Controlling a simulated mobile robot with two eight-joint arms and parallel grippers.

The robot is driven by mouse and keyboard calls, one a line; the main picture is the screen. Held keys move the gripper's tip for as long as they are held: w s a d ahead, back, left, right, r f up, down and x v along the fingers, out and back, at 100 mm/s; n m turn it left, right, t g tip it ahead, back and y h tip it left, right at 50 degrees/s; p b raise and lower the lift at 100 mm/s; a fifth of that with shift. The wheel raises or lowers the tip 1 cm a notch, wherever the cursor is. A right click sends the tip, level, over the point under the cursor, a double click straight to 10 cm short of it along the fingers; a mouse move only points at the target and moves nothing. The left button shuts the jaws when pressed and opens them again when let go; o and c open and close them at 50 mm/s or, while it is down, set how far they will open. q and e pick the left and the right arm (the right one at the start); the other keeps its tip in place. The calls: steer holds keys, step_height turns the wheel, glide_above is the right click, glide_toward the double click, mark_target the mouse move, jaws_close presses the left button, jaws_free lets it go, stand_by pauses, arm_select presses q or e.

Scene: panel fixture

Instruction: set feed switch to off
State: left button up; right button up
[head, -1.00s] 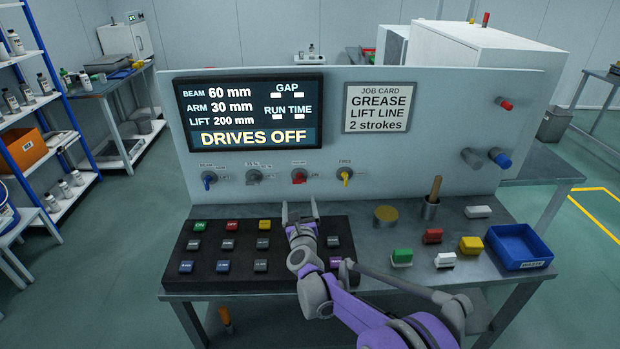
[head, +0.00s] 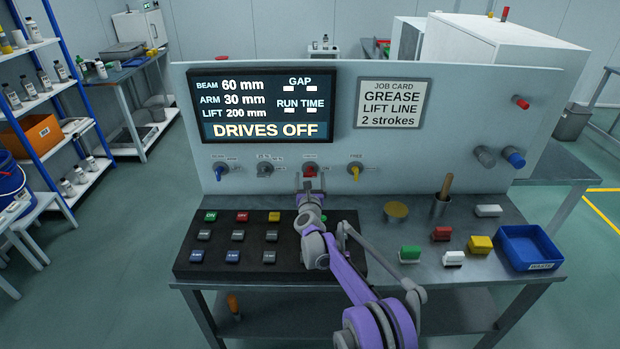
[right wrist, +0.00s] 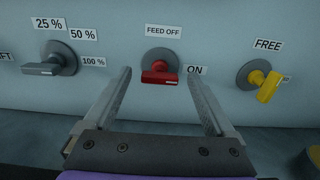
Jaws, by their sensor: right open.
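The feed switch is a red knob (head: 310,171) on the upright panel, third from the left in a row of knobs. In the right wrist view the red knob (right wrist: 160,70) has a FEED OFF label above it and an ON label at its right. Its handle lies roughly level; I cannot tell for sure which label it points to. My right gripper (head: 310,181) is open and empty, just in front of and below the knob. In the wrist view its fingers stand either side of the knob, apart from it. My left gripper is not in view.
A grey knob (right wrist: 58,62) is at the left of the switch and a yellow knob (right wrist: 264,80) at its right. A black button box (head: 285,256) lies below. The display (head: 262,106) reads DRIVES OFF. A blue bin (head: 530,247) stands at the bench's right end.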

steer(key=shift+w, duration=0.1)
steer(key=c, duration=1.4)
steer(key=shift+n, duration=0.3)
steer(key=n+b, duration=0.1)
steer(key=n, duration=0.2)
steer(key=shift+a+f+b, duration=0.1)
steer(key=shift+f+b, duration=0.05)
steer(key=shift+b, duration=0.25)
steer(key=n+b, duration=0.2)
steer(key=n, duration=0.4)
steer(key=shift+a, duration=0.1)
steer(key=n+b, duration=0.2)
steer(key=n, duration=0.2)
steer(key=shift+f, duration=0.1)
steer(key=shift+n+b, duration=0.7)
steer(key=shift+n, duration=1.4)
